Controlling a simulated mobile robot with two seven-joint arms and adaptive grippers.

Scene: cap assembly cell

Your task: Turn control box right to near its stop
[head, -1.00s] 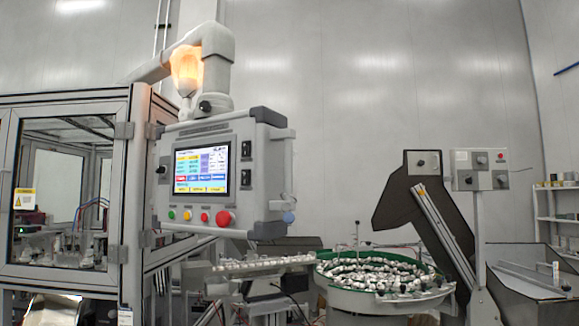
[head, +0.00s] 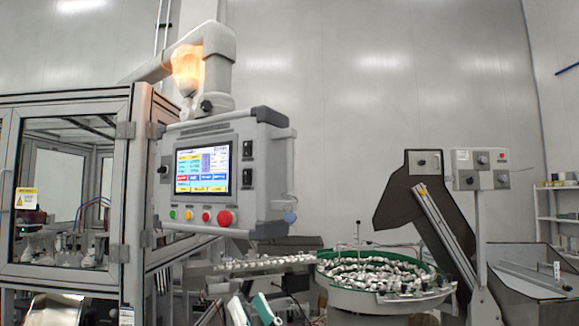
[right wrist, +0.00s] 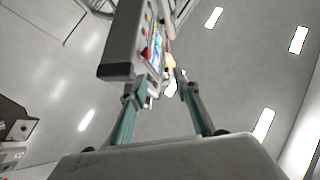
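The control box (head: 212,175) is a grey panel with a lit screen, coloured buttons and a red emergency stop. It hangs from a grey arm in the head view, left of centre, its face turned slightly to the right. My right gripper (head: 250,305) is low in the head view, below the box and apart from it. Its two teal fingers are spread and empty. In the right wrist view the control box (right wrist: 122,45) is seen from below, beyond the open fingers (right wrist: 160,88). My left gripper is not in view.
A glazed machine enclosure (head: 125,200) stands at the left. A green-rimmed bowl feeder (head: 365,302) full of small parts is right of the gripper, with a feed rail (head: 262,264) just above it. A switch post (head: 476,220) stands farther right.

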